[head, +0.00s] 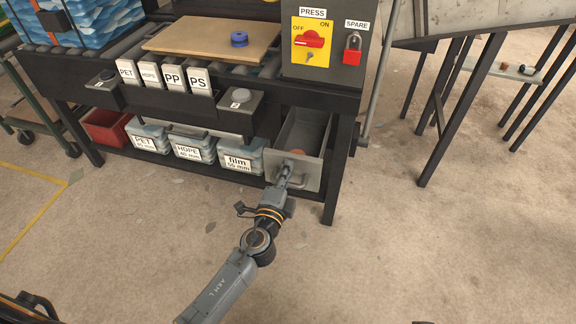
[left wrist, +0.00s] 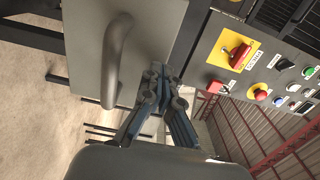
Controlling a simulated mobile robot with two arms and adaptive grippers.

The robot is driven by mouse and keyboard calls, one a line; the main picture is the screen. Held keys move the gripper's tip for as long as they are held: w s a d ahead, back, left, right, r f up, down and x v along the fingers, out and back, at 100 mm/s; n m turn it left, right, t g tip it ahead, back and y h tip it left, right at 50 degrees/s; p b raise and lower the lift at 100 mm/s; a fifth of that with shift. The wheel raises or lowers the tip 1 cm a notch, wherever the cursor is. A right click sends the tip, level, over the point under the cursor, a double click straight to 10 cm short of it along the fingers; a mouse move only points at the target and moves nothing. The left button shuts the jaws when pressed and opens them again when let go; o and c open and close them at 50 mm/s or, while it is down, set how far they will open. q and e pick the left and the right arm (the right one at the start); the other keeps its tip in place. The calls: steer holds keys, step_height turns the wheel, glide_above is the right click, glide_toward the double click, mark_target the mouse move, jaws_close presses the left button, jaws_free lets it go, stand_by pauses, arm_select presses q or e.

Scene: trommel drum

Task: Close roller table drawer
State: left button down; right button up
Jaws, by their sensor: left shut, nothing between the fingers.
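The roller table drawer (head: 302,140) is a grey metal box under the right end of the roller table (head: 330,98). It is pulled open, and its inside shows with a small brownish item in it. My left gripper (head: 284,172) is at the drawer's front panel (head: 305,174), near its left part. In the left wrist view the panel (left wrist: 160,35) and its curved grey handle (left wrist: 115,60) fill the upper left. The shut, empty fingers (left wrist: 158,75) are beside the handle, not around it. Whether the tips touch the panel I cannot tell. My right gripper is not in view.
Labelled bins (head: 195,147) and a red crate (head: 105,127) stand on the lower shelf left of the drawer. A press switch panel (head: 325,40) with a red padlock (head: 352,55) is above. A table leg (head: 332,200) stands right of the drawer.

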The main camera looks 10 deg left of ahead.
arm_select(q)
steer(key=shift+w, duration=0.45)
steer(key=shift+w, duration=0.1)
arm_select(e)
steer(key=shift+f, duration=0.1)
